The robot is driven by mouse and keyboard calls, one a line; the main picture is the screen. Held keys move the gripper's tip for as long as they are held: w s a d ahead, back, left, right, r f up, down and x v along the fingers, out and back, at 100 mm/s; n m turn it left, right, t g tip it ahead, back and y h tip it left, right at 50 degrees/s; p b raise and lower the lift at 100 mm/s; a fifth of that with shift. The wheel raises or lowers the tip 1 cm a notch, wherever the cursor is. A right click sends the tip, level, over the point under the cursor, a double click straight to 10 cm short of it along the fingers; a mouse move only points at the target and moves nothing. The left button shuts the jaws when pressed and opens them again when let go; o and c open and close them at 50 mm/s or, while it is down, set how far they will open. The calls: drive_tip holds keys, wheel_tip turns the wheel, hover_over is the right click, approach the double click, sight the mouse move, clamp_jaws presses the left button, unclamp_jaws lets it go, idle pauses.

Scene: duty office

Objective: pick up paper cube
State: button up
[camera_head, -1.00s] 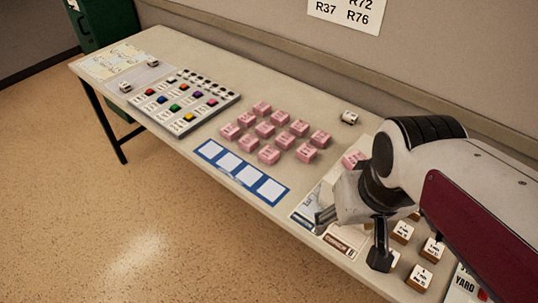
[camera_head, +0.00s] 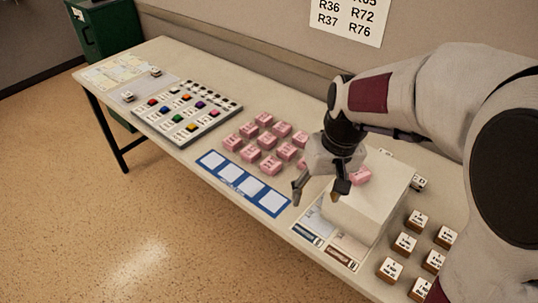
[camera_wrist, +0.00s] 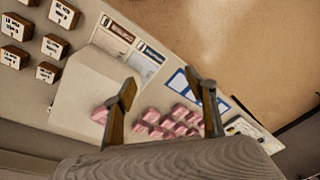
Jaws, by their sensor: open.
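A large plain off-white block (camera_head: 372,212) looks most like the paper cube; nothing visible names it. It stands on the table right of my gripper, and in the wrist view it (camera_wrist: 92,80) lies left of the fingers. A single pink block (camera_head: 360,175) shows at its far left edge, and in the wrist view too (camera_wrist: 100,114); I cannot tell whether it rests on top. My gripper (camera_head: 318,195) is open and empty, above the table at the left of the off-white block. In the wrist view its fingers (camera_wrist: 168,94) are spread, with pink blocks visible beyond.
Rows of pink blocks (camera_head: 268,143) and a blue-framed card strip (camera_head: 244,184) lie left of the gripper. Several brown-sided white-topped blocks (camera_head: 405,243) stand at right. Printed cards (camera_head: 340,249) lie at the front edge. A tray of coloured pieces (camera_head: 187,108) is farther left.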

sight(272, 163)
drive_tip(key=w+a+f+n, duration=0.1)
drive_tip(key=w+f, duration=0.3)
drive_tip(key=w, duration=0.2)
drive_tip(key=w+a+f+n+y, duration=0.1)
drive_tip(key=w+f, duration=0.3)
drive_tip(key=w, duration=0.2)
drive_tip(key=w+a+f+n, duration=0.1)
drive_tip(key=w+f, duration=0.4)
drive_tip(key=w, duration=0.1)
drive_tip(key=shift+w+a+n+y, duration=0.15)
drive_tip(key=shift+w+n+y, duration=0.15)
drive_tip(key=shift+n, duration=0.1)
drive_tip(key=shift+n+t, duration=0.5)
drive_tip(key=shift+n, duration=0.3)
drive_tip(key=w, duration=0.4)
drive_tip(key=shift+w+a+f, duration=0.2)
drive_tip(key=shift+a+f, duration=0.05)
drive_tip(key=shift+a, duration=0.1)
drive_tip(key=shift+w+a+r+n+t+y, duration=0.1)
drive_tip(key=shift+w+r+n+t, duration=0.05)
drive_tip(key=shift+w+r+n, duration=0.35)
drive_tip(key=shift+w+a+r+n+t+y, duration=0.1)
drive_tip(key=shift+w+r+n+t, duration=0.2)
drive_tip(key=shift+w, duration=0.35)
drive_tip(key=shift+w+r+n+t+y, duration=0.1)
drive_tip(key=shift+w+r+n, duration=0.25)
drive_tip(key=shift+w+n, duration=0.2)
drive_tip(key=shift+x, duration=1.3)
drive_tip(key=shift+a+f, duration=0.1)
